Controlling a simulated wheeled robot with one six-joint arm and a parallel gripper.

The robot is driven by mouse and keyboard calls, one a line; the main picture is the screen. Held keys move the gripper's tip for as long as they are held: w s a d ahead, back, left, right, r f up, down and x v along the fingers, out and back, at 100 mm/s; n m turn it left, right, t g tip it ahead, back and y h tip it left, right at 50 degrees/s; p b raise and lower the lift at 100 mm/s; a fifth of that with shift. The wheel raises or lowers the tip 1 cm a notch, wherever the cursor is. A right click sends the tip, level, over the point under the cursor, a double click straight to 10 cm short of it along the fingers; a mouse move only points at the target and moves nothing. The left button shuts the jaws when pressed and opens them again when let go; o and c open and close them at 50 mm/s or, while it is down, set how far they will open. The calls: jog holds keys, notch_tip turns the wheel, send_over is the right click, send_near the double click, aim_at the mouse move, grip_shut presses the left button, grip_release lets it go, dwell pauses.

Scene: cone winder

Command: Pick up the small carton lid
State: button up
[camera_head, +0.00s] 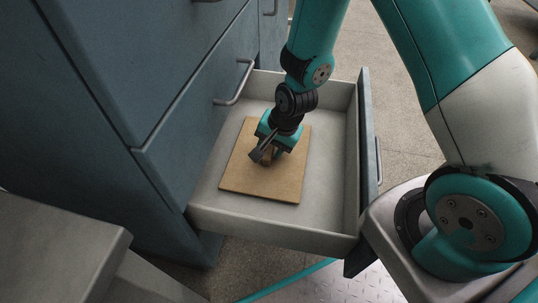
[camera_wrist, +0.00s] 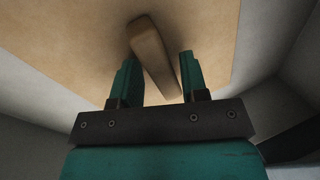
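The small carton lid (camera_head: 242,180) is a flat tan board lying in an open drawer. A raised brown bar-like handle (camera_wrist: 152,54) stands on it in the wrist view, where the lid's tan surface (camera_wrist: 75,45) fills much of the picture. My gripper (camera_head: 264,157) points down over the lid's middle. Its two teal fingers (camera_wrist: 157,75) are apart, one on each side of the handle, with a visible gap on both sides. In the head view the gripper hides part of the handle.
The open drawer (camera_head: 275,228) has pale walls around the lid, with bare floor on its right side. The blue-grey cabinet (camera_head: 105,120) rises at left, with a drawer handle (camera_head: 238,84) close to my arm. A grey surface (camera_head: 55,245) is at lower left.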

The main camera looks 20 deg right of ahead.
jog(key=c, duration=0.6)
jog(key=shift+r, duration=0.1)
